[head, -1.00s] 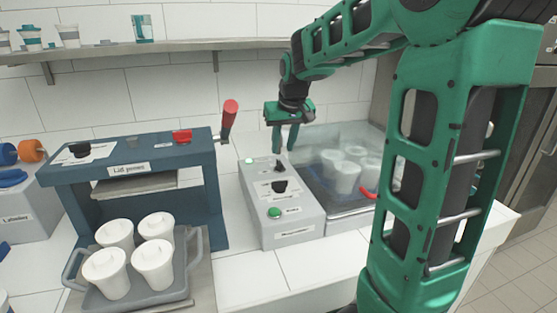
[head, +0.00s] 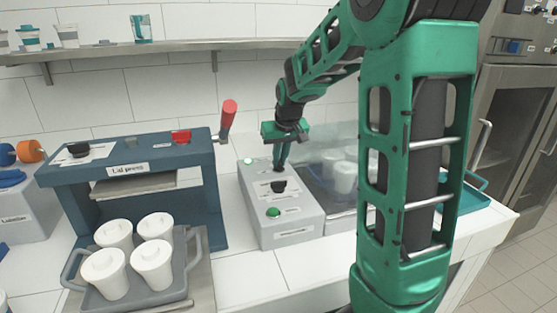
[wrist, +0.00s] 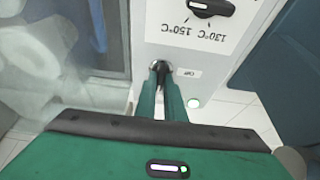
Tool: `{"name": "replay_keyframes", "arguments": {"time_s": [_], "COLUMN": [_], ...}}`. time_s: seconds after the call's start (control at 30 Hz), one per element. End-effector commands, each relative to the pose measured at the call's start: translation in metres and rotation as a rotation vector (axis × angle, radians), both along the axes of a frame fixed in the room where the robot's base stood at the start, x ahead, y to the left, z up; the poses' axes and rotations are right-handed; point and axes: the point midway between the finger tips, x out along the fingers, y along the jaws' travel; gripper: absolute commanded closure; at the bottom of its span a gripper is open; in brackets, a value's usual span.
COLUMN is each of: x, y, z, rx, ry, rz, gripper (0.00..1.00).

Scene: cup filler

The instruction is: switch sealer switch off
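The sealer is a grey control box (head: 285,232) on the counter with a black dial (head: 279,187) and a green button (head: 273,212). In the wrist view, the dial (wrist: 211,7) has 130°C and 150°C marks. The small dark sealer switch (wrist: 160,67) stands on the same panel beside a small label. My gripper (head: 280,166) is over the back part of the box. In the wrist view, its two fingers (wrist: 160,88) are close together, tips at the switch, which shows between them. In the head view the gripper hides the switch.
A blue lid press (head: 130,170) with a red-handled lever (head: 228,112) stands left of the box. A tray (head: 190,262) with several white cups is in front. A clear-covered bin (head: 325,195) of cups adjoins the box on the right. A shelf (head: 110,52) runs along the wall.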

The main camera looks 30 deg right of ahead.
Motion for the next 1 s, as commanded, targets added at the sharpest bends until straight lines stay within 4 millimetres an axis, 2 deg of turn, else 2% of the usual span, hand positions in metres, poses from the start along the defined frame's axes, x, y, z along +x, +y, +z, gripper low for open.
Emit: {"name": "replay_keyframes", "arguments": {"time_s": [0.07,0.2,0.47,1.0], "x": [0.0004,0.0003,-0.0002,0.0005], "y": [-0.0071,-0.0013,-0.0021,-0.0061], "z": [0.0001,0.0004,0.0005,0.0005], "rx": [0.000,-0.002,-0.002,0.000], "ry": [0.000,-0.001,-0.001,-0.001], "rz": [0.000,0.006,0.090,0.561], "gripper": [1.00,1.00,1.00,1.00]}}
